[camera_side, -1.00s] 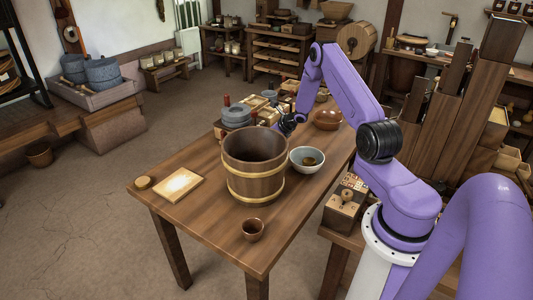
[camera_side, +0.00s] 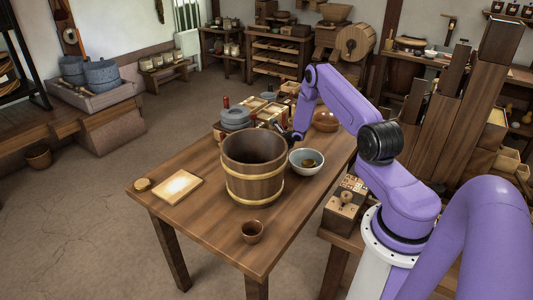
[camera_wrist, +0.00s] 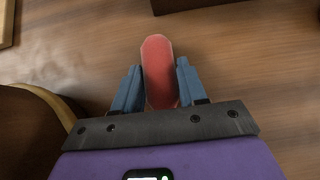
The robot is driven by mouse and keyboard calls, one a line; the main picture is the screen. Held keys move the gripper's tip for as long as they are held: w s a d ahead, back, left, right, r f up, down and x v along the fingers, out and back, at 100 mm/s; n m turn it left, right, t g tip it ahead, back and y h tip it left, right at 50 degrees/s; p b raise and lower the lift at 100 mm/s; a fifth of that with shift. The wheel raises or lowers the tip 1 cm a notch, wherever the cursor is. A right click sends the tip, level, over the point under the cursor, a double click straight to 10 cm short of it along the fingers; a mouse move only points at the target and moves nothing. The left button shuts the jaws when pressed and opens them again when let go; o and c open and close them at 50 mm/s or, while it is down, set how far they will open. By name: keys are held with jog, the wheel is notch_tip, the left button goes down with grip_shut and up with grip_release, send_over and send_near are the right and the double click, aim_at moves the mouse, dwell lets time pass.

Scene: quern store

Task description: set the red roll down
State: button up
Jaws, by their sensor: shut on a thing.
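The red roll (camera_wrist: 157,62) lies between the two blue fingers of my gripper (camera_wrist: 156,82) in the wrist view, with its far end reaching past the fingertips. My gripper is shut on it. Wooden table top shows below and around the roll; I cannot tell whether the roll touches it. In the side view my gripper (camera_side: 288,137) is low behind the bucket's right rim, partly hidden, and the roll cannot be made out there.
The wooden bucket (camera_side: 253,186) stands close by; its rim also shows at left in the wrist view (camera_wrist: 52,101). A white bowl (camera_side: 306,168) sits right of it. Grey stacked discs (camera_side: 236,118) and boxes stand behind. A small cup (camera_side: 252,232) and pale board (camera_side: 180,187) are in front.

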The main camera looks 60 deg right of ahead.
jog(key=o, duration=1.1)
jog(key=shift+r, duration=0.1)
jog(key=v, duration=1.2)
